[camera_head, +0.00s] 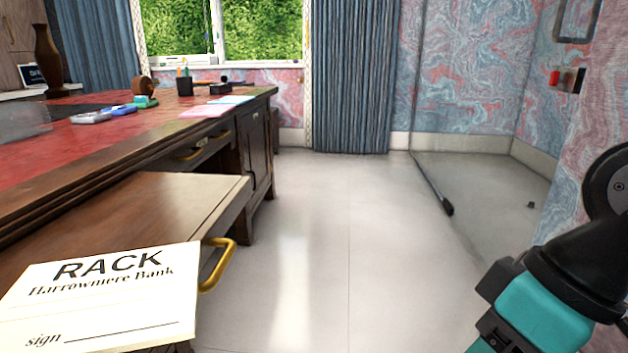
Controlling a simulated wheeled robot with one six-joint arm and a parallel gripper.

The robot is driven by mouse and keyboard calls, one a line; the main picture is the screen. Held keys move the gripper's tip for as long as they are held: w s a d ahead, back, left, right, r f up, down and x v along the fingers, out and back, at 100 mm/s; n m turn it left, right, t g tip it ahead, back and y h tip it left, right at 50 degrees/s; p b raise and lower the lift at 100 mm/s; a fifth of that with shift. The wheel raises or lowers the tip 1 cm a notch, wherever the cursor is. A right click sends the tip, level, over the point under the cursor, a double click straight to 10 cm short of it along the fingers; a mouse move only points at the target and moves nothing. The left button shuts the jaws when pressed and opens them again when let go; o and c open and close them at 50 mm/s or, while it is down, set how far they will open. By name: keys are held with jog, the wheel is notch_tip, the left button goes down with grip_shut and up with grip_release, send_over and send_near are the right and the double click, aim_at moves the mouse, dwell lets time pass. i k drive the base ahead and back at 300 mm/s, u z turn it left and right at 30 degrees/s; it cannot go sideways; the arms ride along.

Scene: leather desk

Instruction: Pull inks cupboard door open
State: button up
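A dark wooden cupboard door (256,146) with a framed panel is set in the desk's far pedestal, left of the middle. It looks shut. I see it at a steep angle, and no label on it can be read. My black and teal arm comes in at the lower right, well apart from the desk, with open floor between them. No gripper fingers can be made out in this view.
A slab-like desk part (206,190) with a brass handle (217,265) juts out nearer me. A paper marked RACK (100,292) fills the lower left. The pale floor (320,240) is clear. A glass panel with a dark bottom rail (432,187) stands right.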

aim_at(254, 124)
jog(key=z, duration=0.25)
jog(key=i, duration=2)
jog(key=u, duration=0.35)
jog(key=i, duration=1.7)
jog(key=u, duration=0.5)
